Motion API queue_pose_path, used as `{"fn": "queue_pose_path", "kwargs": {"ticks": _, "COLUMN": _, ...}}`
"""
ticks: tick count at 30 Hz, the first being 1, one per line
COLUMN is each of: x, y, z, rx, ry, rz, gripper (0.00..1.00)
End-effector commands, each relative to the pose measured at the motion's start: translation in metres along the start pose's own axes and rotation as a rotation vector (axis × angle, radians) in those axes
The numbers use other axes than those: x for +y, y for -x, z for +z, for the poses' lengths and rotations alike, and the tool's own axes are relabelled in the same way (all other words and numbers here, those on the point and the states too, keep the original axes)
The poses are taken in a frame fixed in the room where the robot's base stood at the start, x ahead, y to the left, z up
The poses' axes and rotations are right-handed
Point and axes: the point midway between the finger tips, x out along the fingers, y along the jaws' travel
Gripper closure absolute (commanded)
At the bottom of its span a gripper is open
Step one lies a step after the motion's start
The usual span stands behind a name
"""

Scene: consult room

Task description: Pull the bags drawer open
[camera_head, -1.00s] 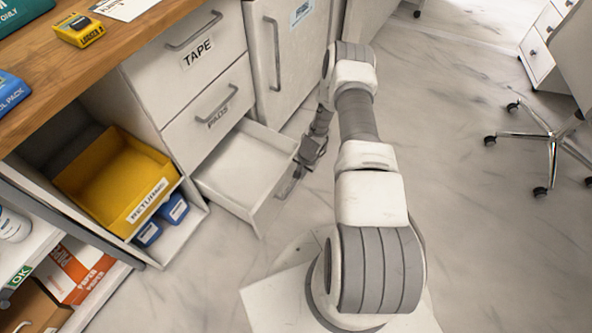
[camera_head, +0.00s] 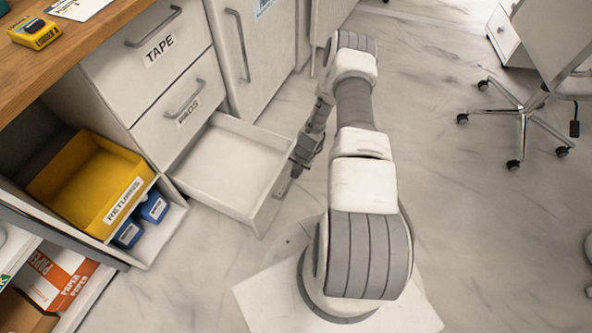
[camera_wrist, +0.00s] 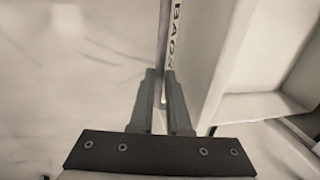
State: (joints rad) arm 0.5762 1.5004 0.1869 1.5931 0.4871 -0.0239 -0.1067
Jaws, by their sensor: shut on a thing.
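The bags drawer (camera_head: 225,170) is the white bottom drawer below the pads drawer (camera_head: 178,118). It stands well out from the cabinet, and its inside looks empty. In the wrist view its front (camera_wrist: 188,45) shows edge-on, with part of a BAGS label (camera_wrist: 176,30). My gripper (camera_head: 286,180) is at the outer side of the drawer front. In the wrist view my gripper (camera_wrist: 161,75) has its fingers shut on the drawer's grey handle (camera_wrist: 163,35). The handle is hard to make out in the head view.
The tape drawer (camera_head: 150,50) and pads drawer above are shut. A yellow returns bin (camera_head: 85,180) and blue packs (camera_head: 140,220) sit on shelves at left. A wheeled chair (camera_head: 520,115) stands at upper right. Floor (camera_head: 440,210) right of my arm is clear.

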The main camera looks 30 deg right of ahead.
Motion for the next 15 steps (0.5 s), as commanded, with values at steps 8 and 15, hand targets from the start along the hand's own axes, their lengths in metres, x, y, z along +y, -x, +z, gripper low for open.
{"fn": "queue_pose_path", "kwargs": {"ticks": 8, "x": 0.0000, "y": 0.0001, "z": -0.0006, "rx": 0.001, "ry": 0.000, "rz": 0.000, "gripper": 0.66}}
{"fn": "queue_pose_path", "kwargs": {"ticks": 15, "x": -0.0002, "y": 0.0000, "z": -0.0004, "rx": 0.001, "ry": 0.000, "rz": 0.000, "gripper": 0.55}}
